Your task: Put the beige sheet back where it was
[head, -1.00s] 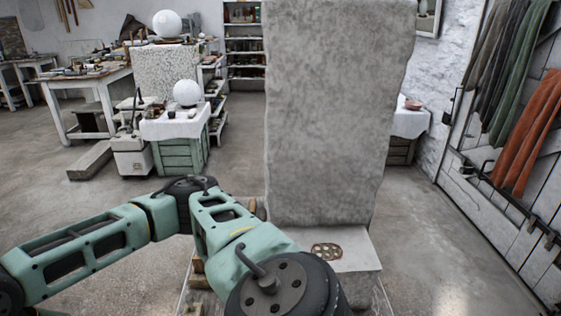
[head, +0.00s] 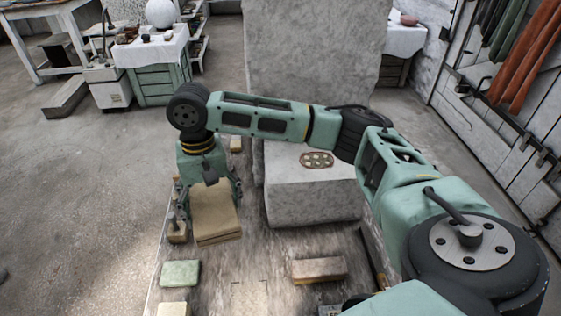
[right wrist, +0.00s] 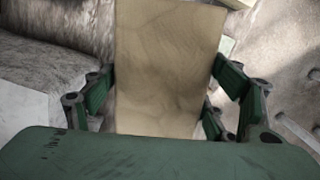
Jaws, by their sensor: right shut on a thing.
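The beige sheet (head: 214,212) is in my right gripper (head: 208,204), left of centre in the head view. The gripper points down, with fingers on both sides of the sheet, over a worn wooden surface (head: 215,270). In the right wrist view the sheet (right wrist: 165,65) is a tan, slightly creased rectangle between the green fingers (right wrist: 160,100). Its lower end there is hidden behind the gripper body. I cannot tell whether the sheet touches the surface. A pale rectangular patch (head: 250,296) shows on the surface nearer me. My left gripper is not in view.
A large grey stone block (head: 312,195) with a round dotted piece (head: 316,160) stands right of the gripper. Open floor (head: 80,210) lies to the left.

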